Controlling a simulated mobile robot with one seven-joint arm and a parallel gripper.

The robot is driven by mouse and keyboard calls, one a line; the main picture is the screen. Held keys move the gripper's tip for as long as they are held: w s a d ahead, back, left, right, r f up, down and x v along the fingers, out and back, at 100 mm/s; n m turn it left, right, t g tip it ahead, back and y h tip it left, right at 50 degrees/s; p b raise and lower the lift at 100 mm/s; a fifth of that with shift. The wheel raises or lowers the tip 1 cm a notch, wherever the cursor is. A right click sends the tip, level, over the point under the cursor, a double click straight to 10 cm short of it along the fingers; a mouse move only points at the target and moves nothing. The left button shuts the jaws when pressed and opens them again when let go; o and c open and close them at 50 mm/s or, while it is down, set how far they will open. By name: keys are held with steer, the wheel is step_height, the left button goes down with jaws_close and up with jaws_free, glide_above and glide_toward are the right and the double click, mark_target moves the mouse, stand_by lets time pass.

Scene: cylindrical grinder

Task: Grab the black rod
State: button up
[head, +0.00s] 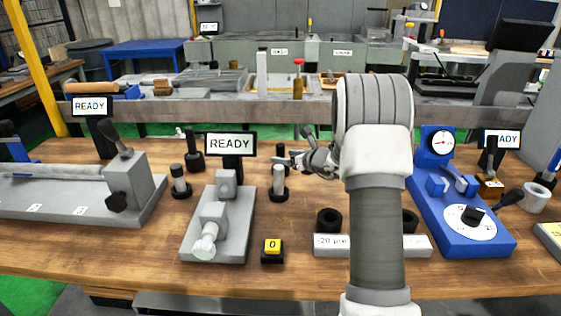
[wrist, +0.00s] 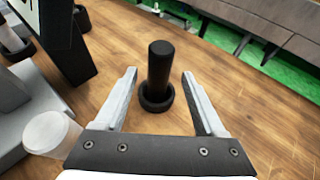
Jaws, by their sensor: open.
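The black rod (wrist: 159,68) stands upright in a round black base (wrist: 156,98) in the wrist view. My gripper (wrist: 159,76) is open, with one pale finger to the left of the rod and one to the right. There is a gap on both sides, and the jaws hold nothing. In the head view my gripper (head: 287,160) is small, beyond the light grey rod (head: 279,178). A black rod (head: 281,149) shows just behind my fingers there, its lower part hidden.
A READY screen (head: 230,143) stands left of my gripper, above a grey fixture (head: 214,223). Another black rod in a base (head: 194,150) stands further left. A blue gauge device (head: 463,200) is at right. Bare wood lies around the rod's base in the wrist view.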

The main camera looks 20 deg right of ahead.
mark_target(283, 156)
steer(key=x, duration=0.3)
steer(key=shift+f, duration=0.2)
steer(key=shift+c, duration=0.2)
jaws_close()
stand_by(0.9)
steer(key=shift+r, duration=0.1)
